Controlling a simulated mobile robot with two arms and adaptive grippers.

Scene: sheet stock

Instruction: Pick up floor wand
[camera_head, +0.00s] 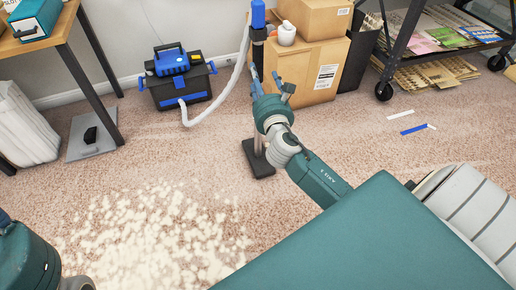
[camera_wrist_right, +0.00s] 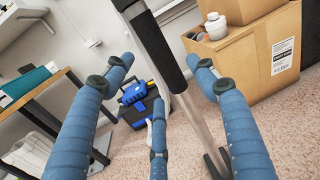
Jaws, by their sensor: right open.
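The floor wand (camera_head: 258,38) stands roughly upright, with a blue top and a black grip. The lower part is largely hidden behind my right gripper and arm; a flat dark foot (camera_head: 260,160) shows on the carpet. In the right wrist view, the wand's black grip and metal tube (camera_wrist_right: 158,48) run between the spread blue fingers. My right gripper (camera_head: 271,86) is open and empty, with its fingers close to the wand; contact cannot be told. It also shows in the right wrist view (camera_wrist_right: 165,68). My left arm shows at the lower left, but its gripper is out of view.
A black-and-blue vacuum (camera_head: 180,80) with a pale hose (camera_head: 222,99) stands left of the wand. Cardboard boxes (camera_head: 305,65) with a white jar (camera_head: 287,33) stand right behind it. A wheeled rack (camera_head: 400,42) is at right. Pale powder (camera_head: 150,235) covers the near carpet.

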